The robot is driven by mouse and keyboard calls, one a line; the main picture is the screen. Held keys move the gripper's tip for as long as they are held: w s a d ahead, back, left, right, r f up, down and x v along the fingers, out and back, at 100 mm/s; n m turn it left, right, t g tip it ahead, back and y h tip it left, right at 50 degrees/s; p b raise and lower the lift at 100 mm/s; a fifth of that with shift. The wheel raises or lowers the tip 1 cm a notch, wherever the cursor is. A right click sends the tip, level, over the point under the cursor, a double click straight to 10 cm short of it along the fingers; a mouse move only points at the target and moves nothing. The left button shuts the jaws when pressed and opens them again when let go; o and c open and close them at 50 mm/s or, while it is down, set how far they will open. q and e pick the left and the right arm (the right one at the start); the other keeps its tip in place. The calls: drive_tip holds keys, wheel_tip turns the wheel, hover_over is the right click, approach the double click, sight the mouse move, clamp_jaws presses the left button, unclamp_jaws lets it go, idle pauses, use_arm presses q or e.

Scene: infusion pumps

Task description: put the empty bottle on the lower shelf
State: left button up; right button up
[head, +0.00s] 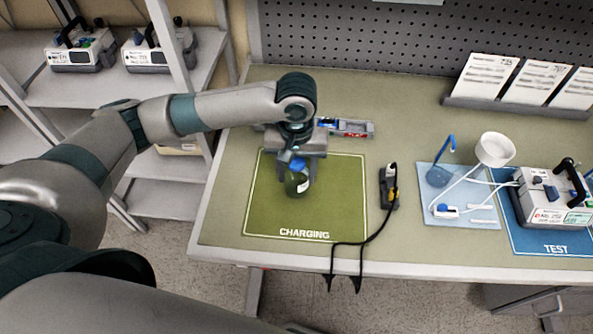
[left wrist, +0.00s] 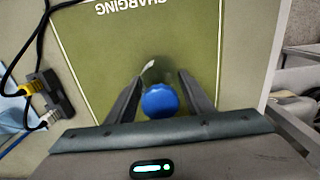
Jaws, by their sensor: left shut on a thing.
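A dark green bottle (head: 296,184) with a blue cap and a pale label is at the green charging mat (head: 340,205). My left gripper (head: 298,162) reaches it from above and is shut on it near the cap. In the left wrist view the blue cap (left wrist: 160,101) sits between the two fingers. I cannot tell whether the bottle's base touches the mat. The shelf unit (head: 160,198) stands left of the table, with its lower boards partly hidden by my left arm. My right gripper does not show.
Pumps (head: 80,55) stand on an upper shelf. A black cable with a plug block (head: 389,187) lies right of the mat and hangs over the front edge. A tray (head: 460,208) and a pump (head: 550,205) on the blue test mat are further right.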

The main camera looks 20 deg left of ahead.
use_arm(q)
drive_tip(key=o, duration=1)
drive_tip(key=shift+r, duration=0.6)
wheel_tip(320, 180, up, 9)
drive_tip(key=shift+r+b, duration=0.2)
drive_tip(key=shift+b, duration=0.95)
drive_tip(key=shift+r, duration=0.85)
drive_tip(key=shift+o, duration=0.7)
